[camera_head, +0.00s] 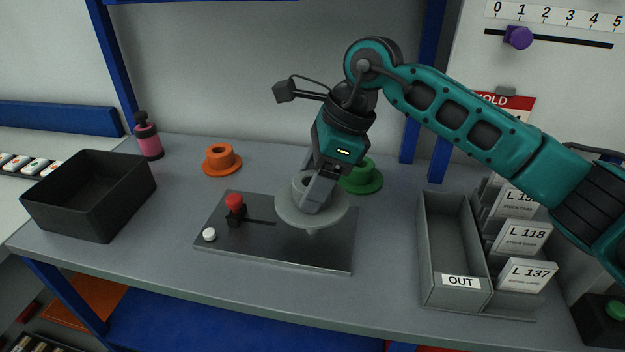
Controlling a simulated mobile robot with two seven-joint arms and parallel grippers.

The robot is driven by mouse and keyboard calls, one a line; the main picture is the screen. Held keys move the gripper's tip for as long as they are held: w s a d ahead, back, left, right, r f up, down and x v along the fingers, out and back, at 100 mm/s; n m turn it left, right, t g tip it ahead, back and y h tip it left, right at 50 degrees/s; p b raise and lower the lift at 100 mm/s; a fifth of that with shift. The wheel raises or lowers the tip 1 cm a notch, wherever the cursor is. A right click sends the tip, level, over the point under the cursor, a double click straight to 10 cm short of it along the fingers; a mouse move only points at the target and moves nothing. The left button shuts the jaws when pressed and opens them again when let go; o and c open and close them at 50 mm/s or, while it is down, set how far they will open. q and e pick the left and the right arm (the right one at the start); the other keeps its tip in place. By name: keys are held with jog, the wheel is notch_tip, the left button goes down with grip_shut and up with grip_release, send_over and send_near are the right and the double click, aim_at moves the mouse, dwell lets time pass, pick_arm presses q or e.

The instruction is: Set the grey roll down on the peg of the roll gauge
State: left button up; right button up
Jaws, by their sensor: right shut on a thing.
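My right gripper (322,188) is shut on the grey roll (287,207), a wide pale disc with a raised hub. It points down at the hub and holds the roll over the right part of the roll gauge (290,252), a flat dark metal plate. A small tip shows just below the roll's front edge; I cannot tell what it belongs to. The peg is not clearly seen, and the roll covers that part of the plate. I cannot tell whether the roll touches the gauge. My left gripper is not in view.
The gauge carries a red knob (234,202) and a white button (209,235). An orange roll (222,161) and a green roll (366,178) stand behind. A black bin (62,214) is left, a grey OUT tray (430,258) right. Bare bench lies in front.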

jog(key=shift+f, duration=0.1)
dwell(0.3)
jog(key=shift+f+b, duration=1.05)
jog(key=shift+f, duration=0.1)
jog(key=shift+f, duration=0.15)
jog(key=shift+f, duration=0.2)
jog(key=shift+f+b, duration=0.65)
jog(key=shift+b, duration=0.2)
jog(key=shift+f, duration=0.2)
jog(key=shift+f+b, duration=0.4)
jog(key=shift+b, duration=0.15)
jog(key=shift+f, duration=0.15)
dwell(0.3)
